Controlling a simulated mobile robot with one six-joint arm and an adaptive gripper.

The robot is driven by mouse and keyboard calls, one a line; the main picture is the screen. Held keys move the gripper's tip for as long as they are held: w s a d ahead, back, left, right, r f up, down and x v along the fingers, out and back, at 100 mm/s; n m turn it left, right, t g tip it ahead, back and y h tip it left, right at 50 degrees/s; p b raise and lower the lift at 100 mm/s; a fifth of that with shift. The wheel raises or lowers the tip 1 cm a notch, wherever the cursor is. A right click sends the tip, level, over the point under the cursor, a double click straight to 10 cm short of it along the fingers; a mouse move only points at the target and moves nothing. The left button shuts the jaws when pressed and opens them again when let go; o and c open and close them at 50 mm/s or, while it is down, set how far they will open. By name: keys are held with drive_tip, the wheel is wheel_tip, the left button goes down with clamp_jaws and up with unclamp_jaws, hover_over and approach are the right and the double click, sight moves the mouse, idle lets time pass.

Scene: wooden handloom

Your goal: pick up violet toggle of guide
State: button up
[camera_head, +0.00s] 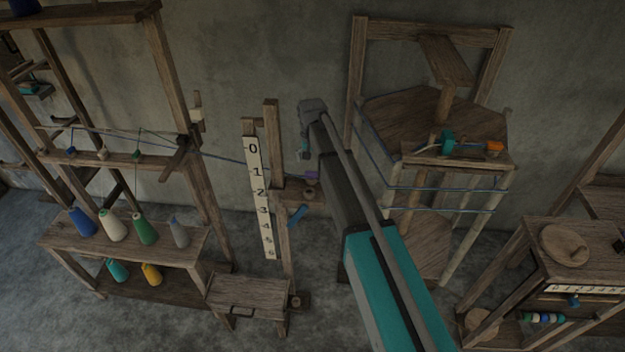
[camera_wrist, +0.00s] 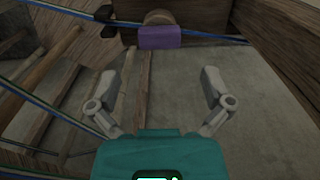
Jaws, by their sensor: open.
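The violet toggle (camera_wrist: 160,37) is a small purple block at the top middle of the wrist view. It sits in front of a round wooden peg (camera_wrist: 160,17), beside a blue cord. In the head view the violet toggle (camera_head: 312,175) shows small on the wooden guide post (camera_head: 275,150), just left of my arm. My gripper (camera_wrist: 164,80) is open, its two fingers spread apart with nothing between them. The toggle lies beyond the fingertips and apart from them. In the head view my gripper (camera_head: 304,150) is small and partly hidden by my arm.
A numbered white scale (camera_head: 260,198) stands left of the guide post. Blue cords (camera_head: 225,159) run from the spool rack (camera_head: 125,240) on the left toward the guide. A wooden frame with blue cords (camera_head: 430,165) stands to the right of my arm.

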sight(312, 172)
drive_tip(key=shift+f, duration=0.3)
drive_tip(key=shift+f+b, duration=2.55)
drive_tip(key=shift+b, duration=0.15)
drive_tip(key=c, duration=0.8)
